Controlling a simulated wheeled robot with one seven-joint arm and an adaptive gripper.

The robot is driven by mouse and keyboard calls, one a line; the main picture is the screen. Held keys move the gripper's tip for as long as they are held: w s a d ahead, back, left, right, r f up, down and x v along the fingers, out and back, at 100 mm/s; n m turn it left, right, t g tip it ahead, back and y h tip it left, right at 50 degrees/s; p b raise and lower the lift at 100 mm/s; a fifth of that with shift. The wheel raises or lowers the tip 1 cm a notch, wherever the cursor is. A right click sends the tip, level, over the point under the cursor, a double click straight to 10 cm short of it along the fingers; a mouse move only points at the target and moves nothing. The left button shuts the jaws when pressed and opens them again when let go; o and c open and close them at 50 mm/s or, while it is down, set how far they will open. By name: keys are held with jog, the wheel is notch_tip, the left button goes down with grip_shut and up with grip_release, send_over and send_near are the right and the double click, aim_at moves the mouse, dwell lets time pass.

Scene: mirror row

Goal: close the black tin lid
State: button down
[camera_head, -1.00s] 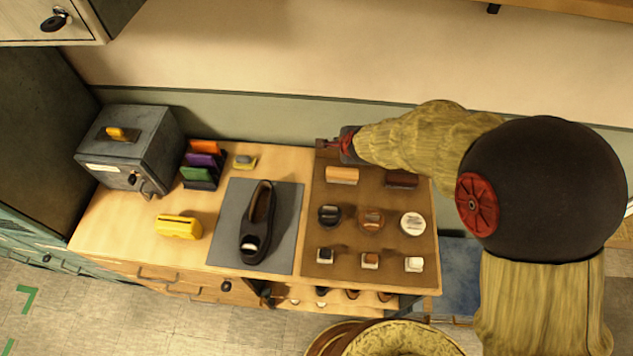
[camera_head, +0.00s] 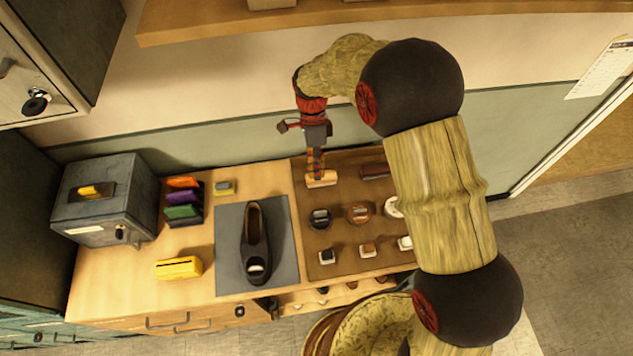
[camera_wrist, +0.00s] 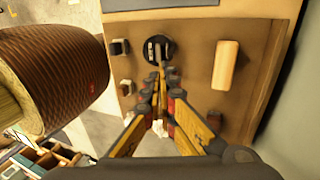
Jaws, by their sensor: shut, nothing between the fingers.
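The black tin (camera_head: 320,218) stands on the brown mat, at the left of the middle row of tins. It also shows in the wrist view (camera_wrist: 152,50), just beyond my fingertips, which overlap its near edge. Its lid looks dark with a paler part in the middle; I cannot tell how far it is open. My gripper (camera_head: 317,170) points down with its fingers together and nothing between them. In the head view its tips overlap the wooden brush (camera_head: 325,182) behind the tin. In the wrist view my gripper (camera_wrist: 160,78) appears above the mat.
A brown tin (camera_head: 359,213) and a partly hidden pale tin (camera_head: 393,207) stand to the right. A dark shoe (camera_head: 255,235) lies on a grey mat (camera_head: 228,262) to the left. A shelf (camera_head: 200,28) runs along the wall above.

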aim_at(321, 215)
jog(key=x, duration=1.2)
jog(key=shift+s+d+f+p, duration=0.1)
jog(key=shift+f+p, duration=0.25)
jog(key=shift+p, duration=0.05)
jog(key=shift+s, duration=0.1)
jog(key=shift+s+d+f+t+y+b, duration=0.1)
jog(key=shift+s+t+y+b, duration=0.2)
jog(key=shift+t, duration=0.35)
jog(key=shift+s+d+f+t+y+b, duration=0.15)
jog(key=shift+s+t+b, duration=0.25)
jog(key=shift+t, duration=0.25)
jog(key=shift+s+f, duration=0.2)
jog(key=shift+s, duration=0.2)
jog(key=shift+w, duration=0.15)
